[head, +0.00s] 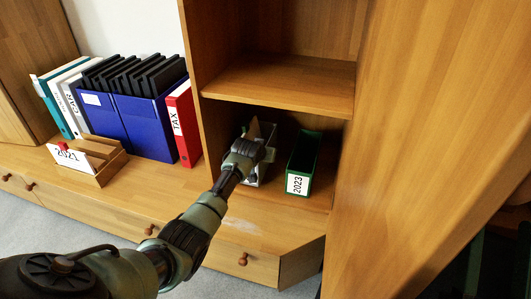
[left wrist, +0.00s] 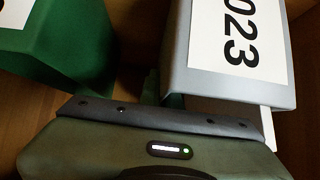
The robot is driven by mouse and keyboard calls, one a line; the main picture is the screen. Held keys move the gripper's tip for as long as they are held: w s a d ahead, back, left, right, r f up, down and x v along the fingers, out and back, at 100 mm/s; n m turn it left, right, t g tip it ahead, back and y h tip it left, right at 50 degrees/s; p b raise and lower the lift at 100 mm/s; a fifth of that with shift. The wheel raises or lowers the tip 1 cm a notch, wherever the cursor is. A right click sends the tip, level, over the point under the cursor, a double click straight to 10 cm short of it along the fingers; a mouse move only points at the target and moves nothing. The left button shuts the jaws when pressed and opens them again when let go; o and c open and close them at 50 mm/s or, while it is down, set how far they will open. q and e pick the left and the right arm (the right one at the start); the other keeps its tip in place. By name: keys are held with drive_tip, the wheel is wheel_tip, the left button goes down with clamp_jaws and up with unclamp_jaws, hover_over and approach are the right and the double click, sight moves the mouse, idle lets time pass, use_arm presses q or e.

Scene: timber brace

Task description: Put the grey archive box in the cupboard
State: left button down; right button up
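The grey archive box (head: 263,172) is in the cupboard's lower compartment, left of a green box (head: 302,163) labelled 2023, and is largely hidden by my left gripper (head: 256,148). In the left wrist view, the grey box (left wrist: 228,85) shows a white label reading "023" at the right. The green box (left wrist: 55,55) is at the left, with a gap between them. A dark green finger part shows beside the grey box's left edge. The fingertips are hidden, so I cannot tell whether they grip it. The cupboard (head: 280,84) is open. My right gripper is out of view.
A large wooden panel (head: 425,120) stands close on the right. Left of the cupboard are a red TAX binder (head: 184,122), blue holders (head: 145,125) with black folders, more binders and a wooden card holder (head: 108,165). The cupboard's upper compartment looks empty.

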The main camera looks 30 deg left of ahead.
use_arm(q)
drive_tip(key=shift+w+f, duration=0.1)
drive_tip(key=shift+f, duration=0.2)
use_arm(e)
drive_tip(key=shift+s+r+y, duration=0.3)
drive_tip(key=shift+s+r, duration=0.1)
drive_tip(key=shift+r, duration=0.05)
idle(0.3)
